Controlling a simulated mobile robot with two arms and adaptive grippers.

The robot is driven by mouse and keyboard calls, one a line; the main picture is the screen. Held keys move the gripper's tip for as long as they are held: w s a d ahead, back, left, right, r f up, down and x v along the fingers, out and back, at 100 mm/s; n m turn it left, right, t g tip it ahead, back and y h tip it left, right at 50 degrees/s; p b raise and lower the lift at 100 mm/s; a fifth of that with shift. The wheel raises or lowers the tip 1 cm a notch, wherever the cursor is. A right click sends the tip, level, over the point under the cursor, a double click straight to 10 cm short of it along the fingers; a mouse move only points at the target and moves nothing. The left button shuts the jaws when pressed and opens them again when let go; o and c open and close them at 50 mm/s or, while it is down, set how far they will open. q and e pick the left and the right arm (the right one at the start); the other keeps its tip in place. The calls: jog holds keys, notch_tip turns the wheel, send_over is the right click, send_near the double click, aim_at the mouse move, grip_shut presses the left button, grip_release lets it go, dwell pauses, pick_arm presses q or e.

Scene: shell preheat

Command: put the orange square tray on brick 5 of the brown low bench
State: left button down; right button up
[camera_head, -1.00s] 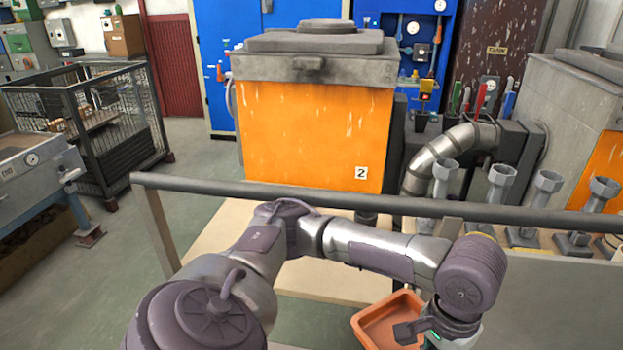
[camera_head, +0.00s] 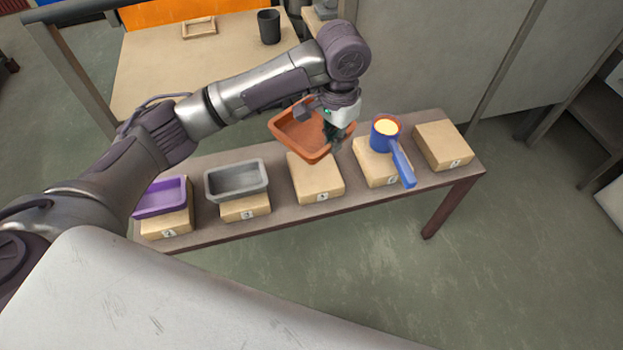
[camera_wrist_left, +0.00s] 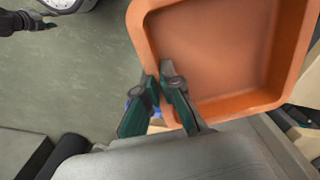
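The orange square tray (camera_head: 287,140) hangs in the air over the back part of the middle brick (camera_head: 316,178) of the brown low bench (camera_head: 285,218). My left gripper (camera_head: 334,140) is shut on the tray's wall at its right side. The left wrist view shows its fingertips (camera_wrist_left: 165,78) pinching the corner of the orange tray (camera_wrist_left: 215,50). The middle brick's front is bare and carries a small number label, too small to read surely. A dark gripper-like shape (camera_wrist_left: 28,20) at the wrist view's top left may be my right gripper; its state is unclear.
Left of the middle brick, a grey tray (camera_head: 237,180) and a purple tray (camera_head: 160,197) sit on bricks. Right of it, a blue ladle-like cup (camera_head: 387,133) with glowing contents stands on a brick, its handle pointing forward. The far right brick (camera_head: 442,145) is empty.

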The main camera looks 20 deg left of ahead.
pick_arm(q)
jog(key=w+d+f+m+b, duration=0.3)
jog(key=w+d+f, duration=0.2)
jog(key=f, duration=0.1)
jog(key=m+b, duration=0.2)
jog(key=m, duration=0.1)
send_over(321, 187)
notch_tip(321, 187, down, 10)
jog(key=shift+r, duration=0.2)
jog(key=shift+f, duration=0.3)
notch_tip(321, 187, down, 4)
jog(key=shift+r+b, duration=0.2)
jog(key=shift+b, duration=0.4)
pick_arm(e)
jog(key=w+a+r+t, duration=0.1)
jog(key=w+r, duration=0.7)
jog(key=w, duration=0.1)
jog(key=shift+w+a, duration=0.25)
jog(key=shift+w, duration=0.15)
jog(key=shift+f, duration=0.1)
pick_arm(q)
jog(key=c, duration=1.3)
grip_release()
jog(key=shift+f, duration=0.1)
